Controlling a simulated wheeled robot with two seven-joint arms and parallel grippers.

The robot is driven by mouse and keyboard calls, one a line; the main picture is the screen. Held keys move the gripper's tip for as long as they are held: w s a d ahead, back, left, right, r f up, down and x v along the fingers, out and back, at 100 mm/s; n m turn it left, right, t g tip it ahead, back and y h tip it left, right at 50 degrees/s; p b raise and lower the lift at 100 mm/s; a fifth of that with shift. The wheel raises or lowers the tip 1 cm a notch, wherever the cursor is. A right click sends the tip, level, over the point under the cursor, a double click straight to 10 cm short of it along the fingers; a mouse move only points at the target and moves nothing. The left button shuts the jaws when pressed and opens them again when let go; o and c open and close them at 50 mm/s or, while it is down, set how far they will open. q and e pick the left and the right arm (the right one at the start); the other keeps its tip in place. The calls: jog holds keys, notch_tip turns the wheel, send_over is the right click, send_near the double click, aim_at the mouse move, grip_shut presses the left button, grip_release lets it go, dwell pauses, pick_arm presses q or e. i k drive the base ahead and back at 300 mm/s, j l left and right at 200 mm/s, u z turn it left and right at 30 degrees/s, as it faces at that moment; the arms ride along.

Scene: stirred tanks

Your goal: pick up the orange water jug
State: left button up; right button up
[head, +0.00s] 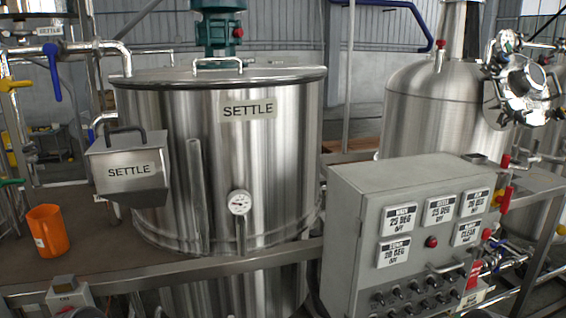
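Neither of my grippers shows in the head view.
A steel hopper box marked SETTLE (130,170) hangs on the tank's left side, right of the jug. A metal rail (190,267) runs along the platform's front edge. A grey control box (410,235) stands front right. Pipes and valves (52,70) rise behind the jug.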

aim_at(45, 222)
jog(key=u, duration=1.4)
jog(key=i+j, duration=0.1)
jog(key=j, duration=0.25)
jog(key=i+j, duration=0.15)
jog(key=j, duration=0.2)
jog(key=i+j, duration=0.1)
jog(key=j, duration=0.25)
jog(key=i+j, duration=0.1)
jog(key=j, duration=0.25)
jog(key=i+j, duration=0.15)
jog(key=j, duration=0.2)
jog(key=j+z, duration=0.1)
jog(key=z, duration=1.95)
